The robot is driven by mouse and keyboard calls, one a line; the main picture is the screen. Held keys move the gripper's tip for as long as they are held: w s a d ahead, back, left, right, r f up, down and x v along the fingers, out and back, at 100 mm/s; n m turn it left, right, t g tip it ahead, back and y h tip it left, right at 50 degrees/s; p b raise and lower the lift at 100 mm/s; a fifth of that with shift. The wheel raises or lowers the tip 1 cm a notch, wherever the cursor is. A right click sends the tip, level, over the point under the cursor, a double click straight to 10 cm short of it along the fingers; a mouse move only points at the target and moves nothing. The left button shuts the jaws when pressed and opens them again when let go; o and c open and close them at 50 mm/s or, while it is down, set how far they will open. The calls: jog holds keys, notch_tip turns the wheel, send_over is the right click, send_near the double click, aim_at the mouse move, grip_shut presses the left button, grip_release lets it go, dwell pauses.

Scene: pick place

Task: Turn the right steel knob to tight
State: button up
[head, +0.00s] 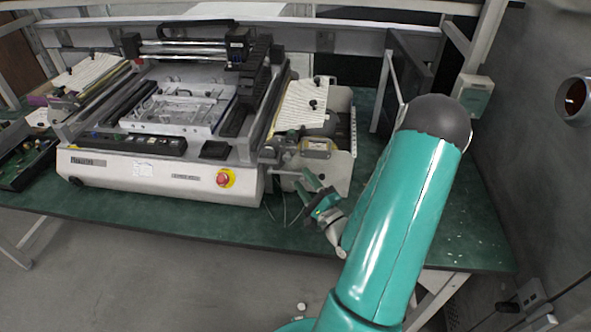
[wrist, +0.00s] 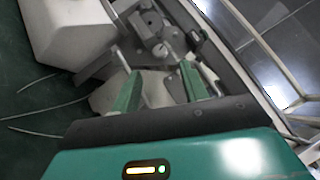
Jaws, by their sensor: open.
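My gripper (head: 307,186) is open and empty in the head view, just off the front right end of the bench machine. In the wrist view the two green fingers of my gripper (wrist: 161,74) are spread apart. A small round steel knob (wrist: 160,50) shows just beyond the fingertips, roughly between them, on a grey metal bracket. It appears apart from the fingers. Darker round parts sit behind it. In the head view, metal fittings (head: 276,151) show at the machine's right end, but the knob is too small to make out. I cannot tell its turn position.
The white machine (head: 150,175) with a red stop button (head: 225,178) stands on a green table (head: 215,216). Loose cables hang beside its right end. A metal frame and a grey wall (head: 540,150) stand on the right.

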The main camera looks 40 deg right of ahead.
jog(key=v, duration=0.6)
jog(key=shift+s, duration=0.35)
jog(key=shift+o, duration=0.2)
jog(key=shift+f, duration=0.1)
